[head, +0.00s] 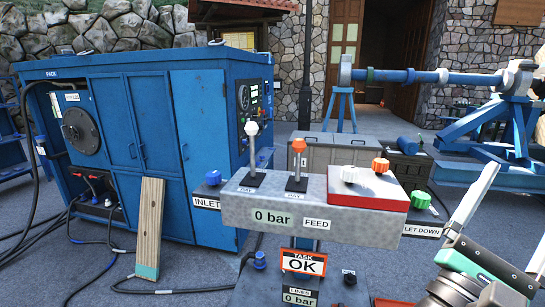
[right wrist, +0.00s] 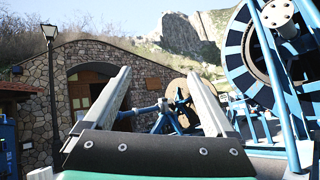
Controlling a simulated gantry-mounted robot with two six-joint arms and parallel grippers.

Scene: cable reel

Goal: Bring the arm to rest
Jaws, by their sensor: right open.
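My right gripper (head: 515,215) is at the lower right edge of the head view, beside the control console. Its pale fingers point up and are spread apart. In the right wrist view the open gripper (right wrist: 160,78) has nothing between its fingers, and they point toward the stone building and sky. The grey console (head: 320,222) carries a white-knobbed lever (head: 252,130), an orange-knobbed lever (head: 298,146) and a red-edged box (head: 368,187) with white and orange knobs. Its gauge label reads 0 bar. My left gripper is not in view.
A blue power pack cabinet (head: 140,140) stands at the left, with black hoses on the ground. A wooden board (head: 149,228) leans on it. A large blue reel (right wrist: 245,50) is at the right in the right wrist view.

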